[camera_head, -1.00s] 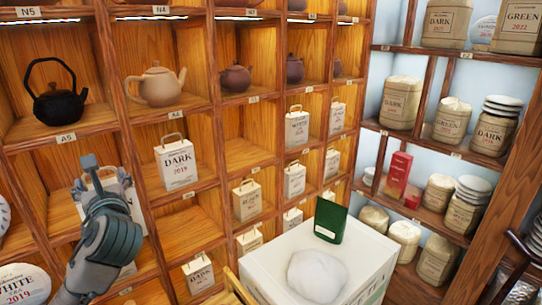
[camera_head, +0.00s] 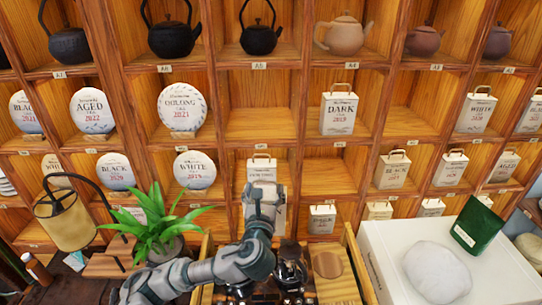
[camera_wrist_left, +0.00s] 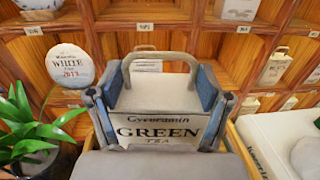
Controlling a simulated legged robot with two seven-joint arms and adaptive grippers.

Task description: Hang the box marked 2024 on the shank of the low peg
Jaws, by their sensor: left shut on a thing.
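A pale carton with a loop handle and the words GREEN TEA (camera_wrist_left: 165,130) is held in my left gripper (camera_wrist_left: 157,112). Its two fingers close on the box's sides in the left wrist view. No year shows on the visible part of its face. In the head view, my left gripper (camera_head: 264,200) is in front of the shelf, in the column below the black teapot. The box's top and handle (camera_head: 262,168) show above it and the gripper hides most of its front. I cannot make out the low peg. My right gripper is not in view.
A DARK 2019 box (camera_head: 340,113) stands in a cubby up and to the right. Round tea cakes (camera_head: 194,170) stand to the left. A green plant (camera_head: 157,225) is close to my left arm. A white carton (camera_head: 385,255) with a white lump and green bag is at right.

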